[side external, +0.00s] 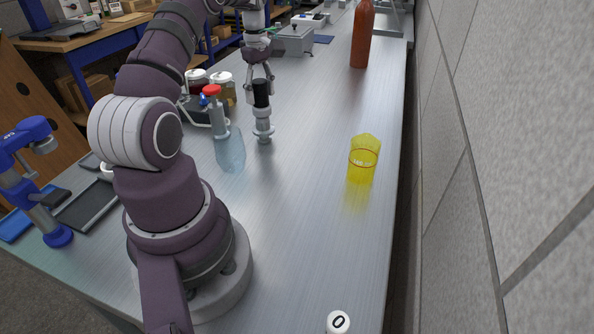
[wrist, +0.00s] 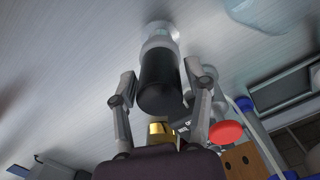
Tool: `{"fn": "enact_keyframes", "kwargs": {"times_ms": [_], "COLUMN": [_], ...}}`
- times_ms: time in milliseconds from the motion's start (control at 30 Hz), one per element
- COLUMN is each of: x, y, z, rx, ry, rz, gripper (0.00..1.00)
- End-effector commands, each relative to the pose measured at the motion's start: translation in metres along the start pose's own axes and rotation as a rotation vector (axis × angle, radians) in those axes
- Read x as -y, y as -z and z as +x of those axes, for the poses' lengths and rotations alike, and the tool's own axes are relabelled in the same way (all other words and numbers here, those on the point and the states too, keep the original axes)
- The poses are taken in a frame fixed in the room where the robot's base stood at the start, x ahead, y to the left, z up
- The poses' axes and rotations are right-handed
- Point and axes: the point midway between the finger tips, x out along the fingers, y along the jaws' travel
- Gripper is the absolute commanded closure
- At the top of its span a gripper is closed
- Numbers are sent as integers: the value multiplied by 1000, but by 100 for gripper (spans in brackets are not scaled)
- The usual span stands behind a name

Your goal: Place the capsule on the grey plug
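The capsule (side external: 261,93) is a black cylinder, upright below my gripper (side external: 260,86). In the wrist view the capsule (wrist: 162,80) lies between both fingers of my gripper (wrist: 160,82), whose pads appear to be against its sides. My gripper looks shut on it. The grey plug (side external: 263,127) stands upright on the bench directly under the capsule, and shows beyond it in the wrist view (wrist: 158,38). The capsule's lower end meets the plug's top with no visible gap; whether it bears on the plug I cannot tell.
A yellow glass (side external: 362,160) is to the right, and a red-brown bottle (side external: 362,38) farther back. The bench (side external: 310,130) between is clear.

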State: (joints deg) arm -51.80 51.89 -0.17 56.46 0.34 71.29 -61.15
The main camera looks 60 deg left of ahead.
Motion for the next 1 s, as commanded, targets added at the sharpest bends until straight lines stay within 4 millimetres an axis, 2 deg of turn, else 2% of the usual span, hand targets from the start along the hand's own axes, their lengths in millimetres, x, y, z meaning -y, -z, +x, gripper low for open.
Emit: {"fn": "enact_keyframes", "kwargs": {"times_ms": [67, 367, 467, 667, 867, 933, 1000], "x": [0, 0, -1, -1, 0, -1, -4], "y": [0, 0, 0, 0, 0, -3, -16], "z": [0, -2, -13, -56, -75, -80, -90], "rx": [0, -1, -3, -4, -2, -3, -13], "ry": [0, -2, -4, -7, -2, -5, -21], "rz": [0, 0, 0, -1, 0, 16, 94], "gripper": [35, 35, 35, 35, 35, 35, 35]}}
